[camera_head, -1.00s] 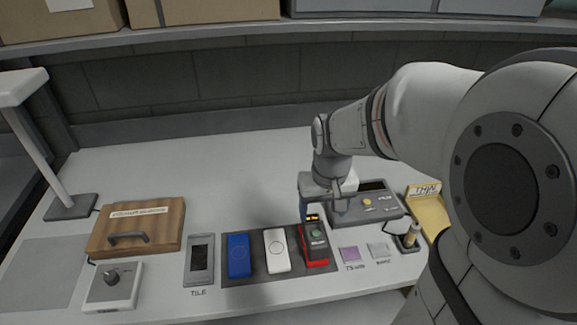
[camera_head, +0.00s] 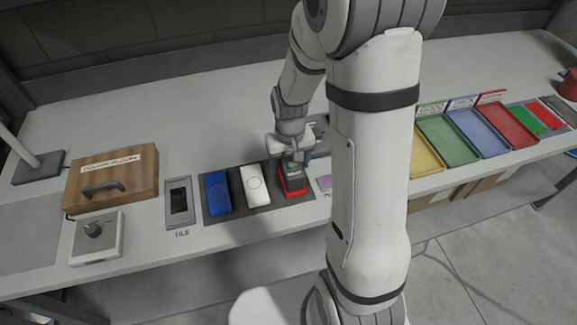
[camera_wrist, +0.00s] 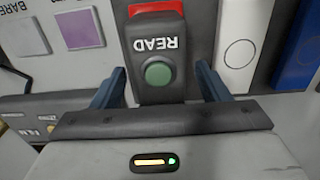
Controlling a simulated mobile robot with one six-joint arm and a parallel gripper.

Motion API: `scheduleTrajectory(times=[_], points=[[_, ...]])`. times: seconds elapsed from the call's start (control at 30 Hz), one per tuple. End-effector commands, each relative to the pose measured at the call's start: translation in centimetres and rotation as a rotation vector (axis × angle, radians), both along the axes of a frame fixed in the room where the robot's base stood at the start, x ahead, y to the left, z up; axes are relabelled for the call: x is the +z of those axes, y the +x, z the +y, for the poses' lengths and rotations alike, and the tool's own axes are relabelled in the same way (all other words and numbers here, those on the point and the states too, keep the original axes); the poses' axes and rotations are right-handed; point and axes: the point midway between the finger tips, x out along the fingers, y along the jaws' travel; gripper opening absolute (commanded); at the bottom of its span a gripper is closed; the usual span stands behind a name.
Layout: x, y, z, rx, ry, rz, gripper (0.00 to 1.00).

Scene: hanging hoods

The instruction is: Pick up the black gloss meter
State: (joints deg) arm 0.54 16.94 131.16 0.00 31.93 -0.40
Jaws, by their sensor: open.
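The black gloss meter (camera_head: 294,180) stands at the right end of a dark mat on the bench. My gripper (camera_wrist: 158,78) is open, with one blue finger on each side of the meter's near end. No contact shows, and I cannot tell how deep the fingers reach. In the head view my gripper (camera_head: 291,152) is at the meter's far end, and my arm hides the area to its right.
A wooden box (camera_head: 112,178) is at left; coloured trays (camera_head: 447,137) are at right.

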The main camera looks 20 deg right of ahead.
Motion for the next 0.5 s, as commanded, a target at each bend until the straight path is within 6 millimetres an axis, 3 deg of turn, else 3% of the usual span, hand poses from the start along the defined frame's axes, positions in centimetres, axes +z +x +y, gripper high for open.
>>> scheduleTrajectory(times=[0.27,0.5], points=[[-0.27,0.00,0.03,0.001,0.000,-0.001,0.68],[-0.25,0.00,0.05,0.001,0.000,-0.001,0.49]])
